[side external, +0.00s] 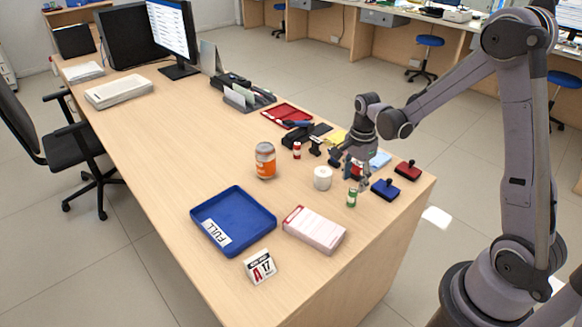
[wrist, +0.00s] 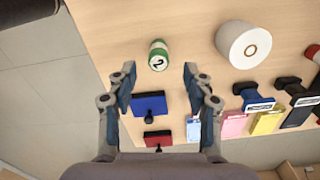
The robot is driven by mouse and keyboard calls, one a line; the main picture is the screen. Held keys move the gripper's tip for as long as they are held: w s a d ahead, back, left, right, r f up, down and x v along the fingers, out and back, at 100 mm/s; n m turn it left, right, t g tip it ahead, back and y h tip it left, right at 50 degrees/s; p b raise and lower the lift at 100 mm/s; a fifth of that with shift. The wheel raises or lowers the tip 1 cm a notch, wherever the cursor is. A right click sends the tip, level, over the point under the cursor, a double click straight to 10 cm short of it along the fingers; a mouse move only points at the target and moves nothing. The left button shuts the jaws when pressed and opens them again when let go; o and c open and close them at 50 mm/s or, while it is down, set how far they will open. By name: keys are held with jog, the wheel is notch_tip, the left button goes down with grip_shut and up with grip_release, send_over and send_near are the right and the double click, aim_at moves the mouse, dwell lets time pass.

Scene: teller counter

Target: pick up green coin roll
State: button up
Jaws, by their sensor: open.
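The green coin roll (side external: 352,197) is a small green and white cylinder standing on the counter near its right edge. In the wrist view the green coin roll (wrist: 158,55) shows its white end with a dark mark, ahead of the fingers and roughly between their lines. My gripper (side external: 357,180) is close above and beside the roll in the side view. Its fingers are spread, and in the wrist view my gripper (wrist: 158,82) has nothing between its fingertips.
A white paper roll (side external: 322,178) stands left of the coin roll. A blue stamp pad (side external: 384,190) and a red one (side external: 407,170) lie to its right. An orange jar (side external: 265,160), a blue tray (side external: 233,221) and a pink-white box (side external: 314,230) are farther left. The counter edge is close.

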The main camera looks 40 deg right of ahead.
aim_at(354, 190)
jog(key=shift+s+d+f, duration=0.1)
jog(key=shift+f, duration=2.5)
grip_shut()
